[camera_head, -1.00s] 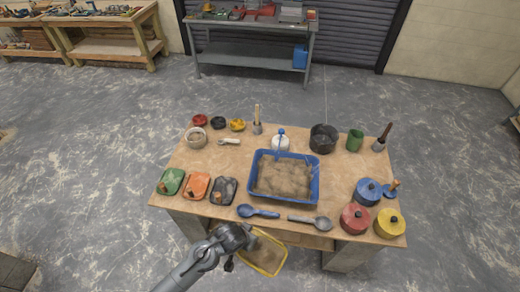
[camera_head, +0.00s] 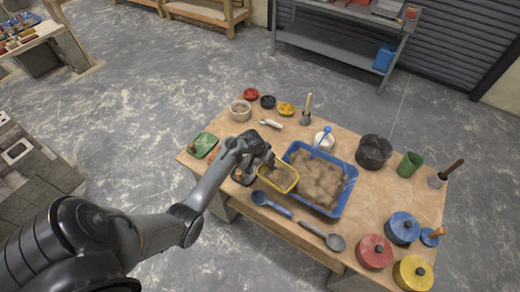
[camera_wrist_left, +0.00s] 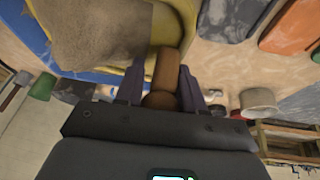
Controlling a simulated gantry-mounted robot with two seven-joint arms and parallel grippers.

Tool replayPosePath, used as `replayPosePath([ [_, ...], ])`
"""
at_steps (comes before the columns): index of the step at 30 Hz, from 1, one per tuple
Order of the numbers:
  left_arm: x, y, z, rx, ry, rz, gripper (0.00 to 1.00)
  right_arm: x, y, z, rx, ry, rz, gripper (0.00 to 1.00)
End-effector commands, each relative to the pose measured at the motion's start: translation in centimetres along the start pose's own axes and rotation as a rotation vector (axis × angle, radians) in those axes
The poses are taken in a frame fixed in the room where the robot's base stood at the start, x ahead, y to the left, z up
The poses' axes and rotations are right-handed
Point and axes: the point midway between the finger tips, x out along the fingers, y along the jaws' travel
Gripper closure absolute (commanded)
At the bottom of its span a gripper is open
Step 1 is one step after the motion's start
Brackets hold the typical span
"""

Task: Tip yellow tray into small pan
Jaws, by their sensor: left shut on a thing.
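My left gripper (camera_head: 262,160) is shut on the brown handle (camera_wrist_left: 163,72) of the yellow tray (camera_head: 290,187). In the left wrist view the handle sits between the fingers (camera_wrist_left: 160,90), and the tray's yellow wall (camera_wrist_left: 180,35) is close beyond it. The tray holds beige, sandy mortar (camera_wrist_left: 95,30) and is above the table, beside the left edge of the blue tub (camera_head: 347,187). The blue tub also holds beige mortar (camera_head: 318,180). I cannot tell which container is the small pan; small red (camera_head: 251,94), black (camera_head: 268,101) and yellow (camera_head: 286,109) dishes stand at the back.
A blue spoon (camera_head: 270,204) and a grey spoon (camera_head: 322,234) lie along the front edge. A green tray (camera_head: 203,145) is at the left, and lidded pots (camera_head: 403,228) stand at the right. A black bucket (camera_head: 373,152) stands behind the tub. My arm hides part of the left side.

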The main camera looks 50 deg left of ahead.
Motion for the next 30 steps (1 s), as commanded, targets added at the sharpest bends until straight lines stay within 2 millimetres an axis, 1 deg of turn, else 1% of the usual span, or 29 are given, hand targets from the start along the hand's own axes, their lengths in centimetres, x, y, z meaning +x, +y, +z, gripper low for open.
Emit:
replayPosePath([
  [1, 0.9, -2.0, -1.0, -0.027, 0.007, -0.003, 1.0, 1.1, 0.0, 0.3, 0.0, 0.0, 0.0, 0.57],
  [3, 1.6, -4.0, -2.0, -0.06, 0.008, -0.004, 1.0, 1.9, -0.1, 0.6, 0.0, 0.001, 0.0, 0.57],
  [6, 2.3, -6.1, -3.0, -0.099, 0.01, -0.003, 1.0, 2.7, -0.1, 0.8, 0.0, 0.001, 0.001, 0.57],
  [9, 2.7, -7.3, -3.7, -0.126, 0.01, -0.003, 1.0, 3.3, -0.1, 0.9, -0.001, 0.002, 0.001, 0.57],
  [12, 3.0, -7.9, -4.1, -0.14, 0.01, -0.008, 1.0, 3.6, 0.0, 1.1, -0.003, 0.002, 0.003, 0.57],
  [17, 2.8, -7.9, -4.6, -0.134, 0.008, -0.044, 1.0, 3.9, 0.1, 1.1, -0.006, 0.002, 0.006, 0.57],
  [21, 2.4, -6.9, -4.8, -0.107, 0.008, -0.107, 1.0, 4.2, 0.1, 1.2, -0.007, 0.002, 0.007, 0.57],
  [23, 2.3, -6.7, -4.9, -0.091, 0.005, -0.146, 1.0, 4.8, 0.1, 1.4, -0.007, 0.004, 0.007, 0.57],
  [26, 1.9, -5.7, -5.1, -0.063, 0.004, -0.214, 1.0, 5.7, 0.1, 1.7, -0.007, 0.004, 0.008, 0.57],
  [30, 1.4, -4.6, -5.5, -0.026, 0.001, -0.311, 1.0, 7.5, 0.0, 2.2, -0.006, 0.004, 0.007, 0.57],
])
